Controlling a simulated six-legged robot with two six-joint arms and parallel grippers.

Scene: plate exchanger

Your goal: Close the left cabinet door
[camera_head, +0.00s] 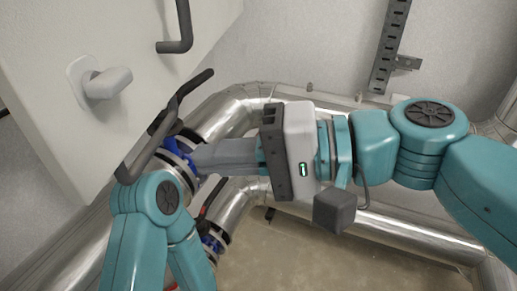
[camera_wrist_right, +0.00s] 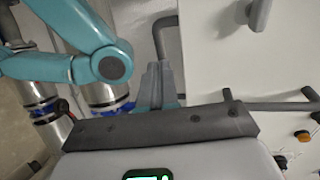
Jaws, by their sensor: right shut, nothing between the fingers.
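A large white panel (camera_head: 60,45), which looks like the cabinet door, fills the upper left of the head view. It carries a pale knob-like handle (camera_head: 102,82) and a dark bent bar (camera_head: 176,28). The panel (camera_wrist_right: 225,60) and the handle (camera_wrist_right: 258,14) also show in the right wrist view. My right gripper (camera_head: 197,158) points left, shut and empty, below the panel's lower right edge and close to dark bent rods (camera_head: 150,150). I cannot tell whether it touches them. My left arm rises from the bottom left; its gripper does not show.
Thick silver pipes (camera_head: 228,112) with blue fittings run behind and below my right gripper. A slotted metal rail (camera_head: 390,40) is on the back wall. In the wrist view, an orange button (camera_wrist_right: 302,135) shows at the right. The brown floor (camera_head: 300,255) looks clear.

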